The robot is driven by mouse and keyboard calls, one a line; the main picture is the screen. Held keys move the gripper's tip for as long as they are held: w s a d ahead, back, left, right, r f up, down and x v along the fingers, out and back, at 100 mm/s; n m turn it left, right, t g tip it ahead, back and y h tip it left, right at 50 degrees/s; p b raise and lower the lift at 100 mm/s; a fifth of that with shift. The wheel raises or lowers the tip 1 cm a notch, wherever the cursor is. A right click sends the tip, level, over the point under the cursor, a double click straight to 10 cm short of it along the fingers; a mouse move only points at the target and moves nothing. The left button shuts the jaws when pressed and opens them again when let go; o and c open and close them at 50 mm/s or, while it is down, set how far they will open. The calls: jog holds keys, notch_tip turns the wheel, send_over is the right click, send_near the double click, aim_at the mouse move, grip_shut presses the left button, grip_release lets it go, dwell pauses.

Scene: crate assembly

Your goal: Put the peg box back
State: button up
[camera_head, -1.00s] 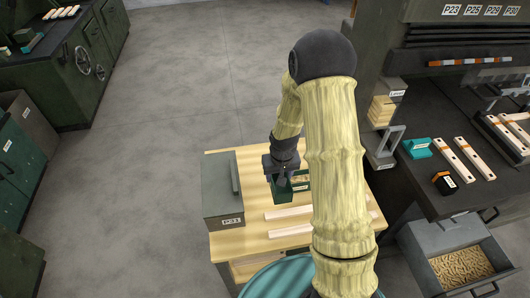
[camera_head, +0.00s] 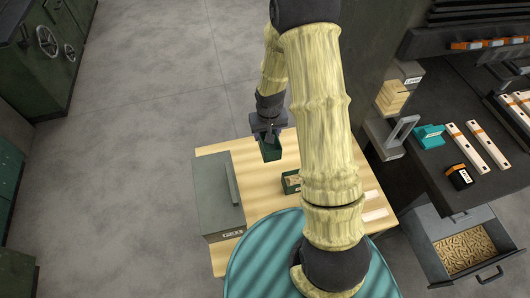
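My gripper (camera_head: 267,136) is above the back edge of the light wooden table and appears shut on a small dark green box (camera_head: 271,151). The box hangs below the fingers; its contents cannot be made out. A second small green box (camera_head: 288,189) with light wooden pieces in it stands on the table, partly hidden behind my arm. Which of the two is the peg box cannot be told for certain.
The wooden table (camera_head: 258,178) carries a grey-green lidded case (camera_head: 210,196) at its left and light wooden strips at its right. A dark workbench (camera_head: 437,180) stands at the right, above an open drawer (camera_head: 434,248) of pegs. Floor at the left is clear.

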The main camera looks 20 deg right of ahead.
aim_at(267, 145)
jog(key=shift+s, duration=0.1)
jog(key=shift+f, duration=0.1)
notch_tip(267, 145, down, 6)
jog(key=shift+a+r, duration=0.1)
jog(key=shift+r, duration=0.1)
dwell(0.3)
jog(key=shift+f, duration=2.05)
